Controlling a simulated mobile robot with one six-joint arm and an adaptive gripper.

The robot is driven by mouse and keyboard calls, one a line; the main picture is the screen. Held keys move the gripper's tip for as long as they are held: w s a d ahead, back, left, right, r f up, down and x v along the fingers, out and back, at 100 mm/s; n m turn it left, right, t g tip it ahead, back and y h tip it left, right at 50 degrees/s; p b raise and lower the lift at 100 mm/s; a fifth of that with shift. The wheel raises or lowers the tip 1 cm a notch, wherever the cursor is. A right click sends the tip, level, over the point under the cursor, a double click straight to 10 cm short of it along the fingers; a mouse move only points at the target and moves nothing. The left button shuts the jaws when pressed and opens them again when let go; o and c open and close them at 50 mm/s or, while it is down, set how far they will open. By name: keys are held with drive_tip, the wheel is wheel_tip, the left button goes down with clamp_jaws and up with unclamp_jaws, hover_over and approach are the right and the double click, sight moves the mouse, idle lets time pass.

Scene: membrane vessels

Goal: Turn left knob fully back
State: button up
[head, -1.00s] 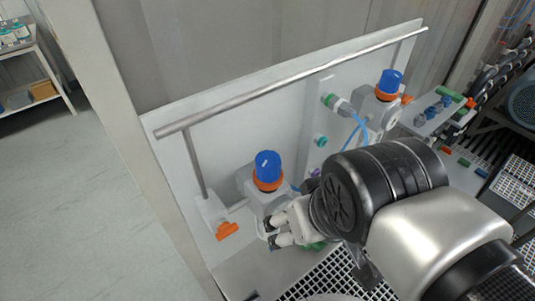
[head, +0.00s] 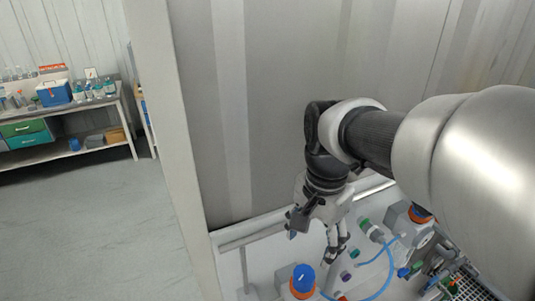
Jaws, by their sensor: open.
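The left knob (head: 303,277) is blue above an orange collar, on a grey body low in the head view. My gripper (head: 311,247) hangs above and slightly right of it, pointing down. Its two fingers are spread and nothing is between them. The fingers look apart from the knob, though the depth gap is hard to judge. The right unit (head: 407,218) shows its grey body and orange collar; its blue knob is hidden behind my arm.
A metal rail (head: 252,235) runs along the panel top, beneath a corrugated wall (head: 270,90). A green-ended fitting (head: 366,227) and a looping blue tube (head: 386,282) lie right of the left knob. A bench (head: 75,105) stands far left, with clear floor (head: 90,230) before it.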

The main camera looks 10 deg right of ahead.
sight(304, 273)
drive_tip(key=shift+m+g, duration=0.3)
drive_tip(key=shift+m, duration=0.5)
drive_tip(key=f, duration=0.5)
drive_tip(key=w+f, duration=0.1)
drive_tip(key=f, duration=0.5)
drive_tip(key=w+f+b, duration=0.1)
drive_tip(key=f, duration=0.4)
drive_tip(key=shift+a+f, duration=0.1)
drive_tip(key=shift+f, duration=0.05)
drive_tip(key=shift+s, duration=0.1)
drive_tip(key=c, duration=1.1)
